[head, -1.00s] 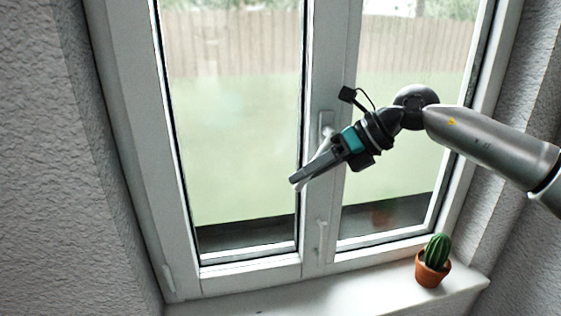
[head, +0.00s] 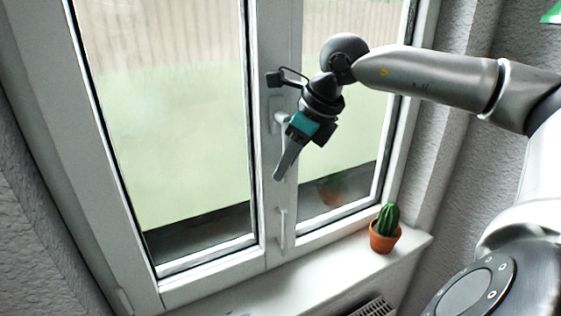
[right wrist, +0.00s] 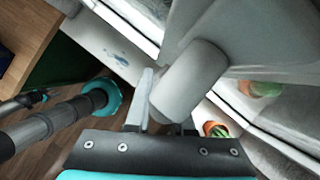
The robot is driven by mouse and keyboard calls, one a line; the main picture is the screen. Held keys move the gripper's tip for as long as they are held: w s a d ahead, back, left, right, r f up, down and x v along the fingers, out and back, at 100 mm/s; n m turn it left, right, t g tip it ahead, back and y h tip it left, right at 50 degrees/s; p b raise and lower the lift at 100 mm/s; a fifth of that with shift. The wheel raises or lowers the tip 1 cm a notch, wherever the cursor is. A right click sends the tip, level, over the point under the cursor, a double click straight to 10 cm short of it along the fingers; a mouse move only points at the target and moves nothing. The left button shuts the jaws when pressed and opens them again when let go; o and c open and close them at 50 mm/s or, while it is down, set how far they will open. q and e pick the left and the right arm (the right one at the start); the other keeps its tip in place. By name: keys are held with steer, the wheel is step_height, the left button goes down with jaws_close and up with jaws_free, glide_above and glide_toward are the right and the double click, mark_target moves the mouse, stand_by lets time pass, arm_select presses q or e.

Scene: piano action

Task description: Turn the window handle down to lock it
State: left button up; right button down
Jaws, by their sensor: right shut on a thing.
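The white window handle (head: 281,118) sits on the middle upright of the white window frame. My right gripper (head: 280,174) is shut on it, with its fingers pointing steeply down and slightly left. The fingers hide most of the handle in the head view. In the right wrist view the handle's thick white grip (right wrist: 188,80) lies between the fingers, and part of one finger is hidden behind it. My left gripper is not in view.
A small cactus in an orange pot (head: 384,237) stands on the white sill (head: 300,273), right of and below the gripper. A second, smaller white handle (head: 283,228) is lower on the frame. A radiator grille (head: 375,308) is below the sill. Rough grey walls flank the window.

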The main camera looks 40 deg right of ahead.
steer(key=shift+d, duration=0.1)
steer(key=c, duration=0.8)
jaws_free()
steer(key=b+v, duration=0.1)
steer(key=v, duration=1.4)
steer(key=shift+s+r, duration=0.1)
steer(key=shift+s, duration=0.05)
